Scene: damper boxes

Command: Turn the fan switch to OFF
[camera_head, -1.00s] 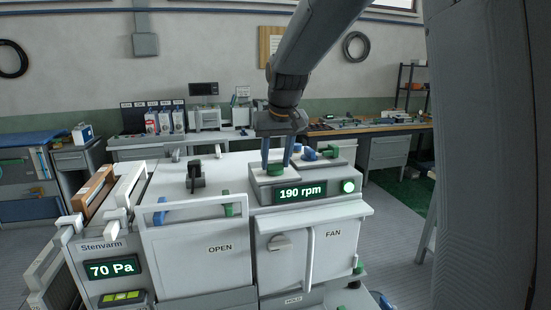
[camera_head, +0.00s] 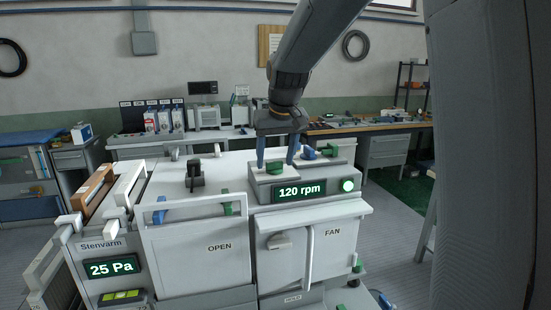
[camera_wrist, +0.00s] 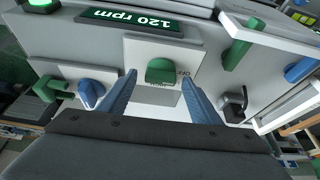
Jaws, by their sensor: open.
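The fan switch is a green knob (camera_head: 275,167) on a raised pale box on top of the machine, just above a display (camera_head: 299,191) that reads 120 rpm. It also shows in the wrist view as a green knob (camera_wrist: 161,70) on a white plate, with lettering beside it that is partly hidden. My gripper (camera_head: 276,164) points down over the knob. Its two blue fingers are apart, one on each side of the knob; in the wrist view the gripper (camera_wrist: 158,84) shows gaps between the fingers and the knob. A round lamp (camera_head: 348,185) beside the display is lit green.
A blue knob (camera_head: 308,153) and a green valve (camera_head: 329,150) stand close to the right. A black handle (camera_head: 195,176) rises from the top at left. A second display (camera_head: 111,267) reads 25 Pa. A rail (camera_head: 195,204) runs along the front.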

